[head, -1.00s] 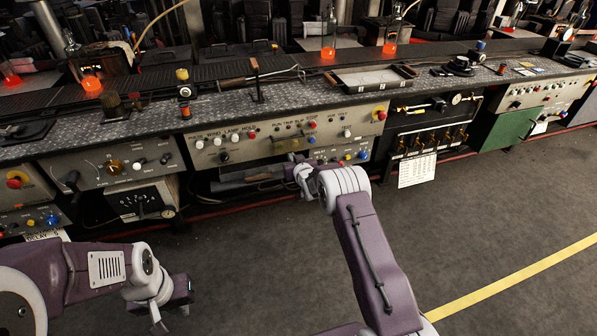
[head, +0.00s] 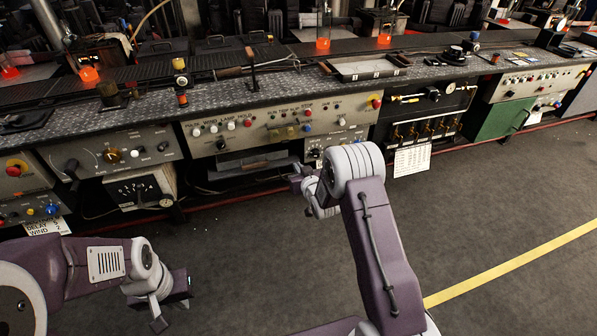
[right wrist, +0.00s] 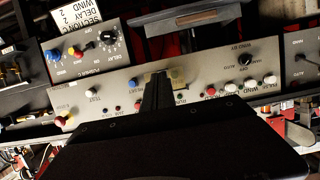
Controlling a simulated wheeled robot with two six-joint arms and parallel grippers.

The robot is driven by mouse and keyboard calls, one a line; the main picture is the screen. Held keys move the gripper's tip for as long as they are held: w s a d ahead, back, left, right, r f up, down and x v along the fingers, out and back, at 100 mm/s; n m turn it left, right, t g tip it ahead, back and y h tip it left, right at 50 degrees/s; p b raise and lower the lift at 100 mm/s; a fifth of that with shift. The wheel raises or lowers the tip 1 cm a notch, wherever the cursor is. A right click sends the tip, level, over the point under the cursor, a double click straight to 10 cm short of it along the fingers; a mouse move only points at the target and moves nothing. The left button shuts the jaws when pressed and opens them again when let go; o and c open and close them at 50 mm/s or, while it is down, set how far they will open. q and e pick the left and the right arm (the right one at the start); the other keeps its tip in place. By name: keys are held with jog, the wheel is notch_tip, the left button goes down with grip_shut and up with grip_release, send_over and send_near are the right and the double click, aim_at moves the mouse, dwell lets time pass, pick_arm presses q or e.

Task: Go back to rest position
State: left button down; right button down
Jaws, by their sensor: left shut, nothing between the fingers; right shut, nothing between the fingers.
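My left gripper (head: 176,292) is low at the left in the head view, over the dark floor and in front of the consoles. It is shut and empty, and its arm comes in from the left edge. My right gripper (head: 306,184) is in front of the grey control panel's lower part, partly hidden by my own wrist. In the right wrist view the right gripper (right wrist: 158,88) is shut, with its dark fingers together and nothing between them. The panel with knobs and buttons (right wrist: 205,78) lies beyond the fingertips.
A long metal bench (head: 215,90) with control panels runs across the back. A shallow tray (head: 365,68) and a lever (head: 252,68) are on top. A white paper sheet (head: 411,160) hangs from the front. The floor (head: 480,220) is clear at right, with a yellow line (head: 510,270).

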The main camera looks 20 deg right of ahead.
jog(key=shift+s+r, duration=0.1)
jog(key=s+a+r, duration=0.1)
jog(key=s+r, duration=0.1)
jog(key=r, duration=0.6)
jog(key=s+a+r, duration=0.1)
jog(key=s+r, duration=0.1)
jog(key=r, duration=0.6)
jog(key=s+f+g+p, duration=0.1)
jog(key=s+f+g, duration=0.3)
jog(key=s, duration=0.7)
jog(key=s+f+g, duration=0.5)
jog(key=s, duration=0.6)
jog(key=s+f+g+p, duration=0.1)
jog(key=s+f+g, duration=0.3)
jog(key=s, duration=0.7)
notch_tip(320, 180, up, 16)
jog(key=p, duration=1.6)
jog(key=shift+w+m, duration=0.25)
jog(key=shift+m, duration=0.05)
